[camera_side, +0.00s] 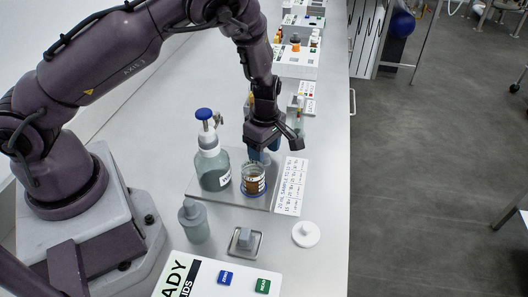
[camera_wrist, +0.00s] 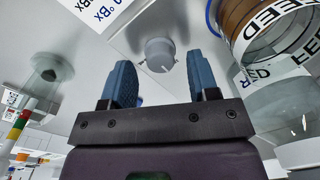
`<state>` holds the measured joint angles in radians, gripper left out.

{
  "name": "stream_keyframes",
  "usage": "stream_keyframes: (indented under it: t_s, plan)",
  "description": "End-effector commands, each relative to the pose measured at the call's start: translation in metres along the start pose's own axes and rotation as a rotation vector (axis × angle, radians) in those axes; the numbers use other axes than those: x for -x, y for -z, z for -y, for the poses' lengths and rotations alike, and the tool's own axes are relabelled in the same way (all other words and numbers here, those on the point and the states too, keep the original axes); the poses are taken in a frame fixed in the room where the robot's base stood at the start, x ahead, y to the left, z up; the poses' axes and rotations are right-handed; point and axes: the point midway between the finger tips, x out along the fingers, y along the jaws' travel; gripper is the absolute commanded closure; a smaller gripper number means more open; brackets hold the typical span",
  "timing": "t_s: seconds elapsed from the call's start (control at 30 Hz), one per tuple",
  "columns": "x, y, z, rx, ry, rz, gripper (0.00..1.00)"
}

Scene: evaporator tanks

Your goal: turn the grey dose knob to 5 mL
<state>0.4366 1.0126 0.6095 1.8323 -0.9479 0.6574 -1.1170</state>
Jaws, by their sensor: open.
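The grey dose knob (camera_wrist: 160,55) shows in the wrist view as a round grey disc on a pale surface, with a short white line near its lower edge. Its dose marks are not readable, so I cannot tell its setting. In the side view I cannot make it out. My gripper (camera_side: 264,152) points down over the grey mat, behind the amber-filled jar. Its two blue fingers (camera_wrist: 159,66) are apart and empty. In the wrist view the knob appears between and beyond the fingertips; contact is not visible.
The amber FEED jar (camera_side: 254,179) and a blue-capped glass bottle (camera_side: 212,168) stand close to my gripper. A printed card (camera_side: 291,186) lies to its right. A grey bottle (camera_side: 193,223), a small grey block on a plate (camera_side: 244,243) and a white disc (camera_side: 306,234) are in front.

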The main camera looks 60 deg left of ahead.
Motion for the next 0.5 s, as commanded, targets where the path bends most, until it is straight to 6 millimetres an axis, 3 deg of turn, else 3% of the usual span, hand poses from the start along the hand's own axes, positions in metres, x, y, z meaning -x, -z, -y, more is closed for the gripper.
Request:
stream_keyframes:
  t_s: [0.13,0.43,0.5]
  plan:
    - [-0.0102,0.0004,0.0,0.001,0.001,0.0,0.45]
    - [-0.0116,0.0001,0.0,0.0,0.0,0.001,0.45]
    - [-0.0116,0.0001,0.0,0.0,0.0,0.001,0.61]
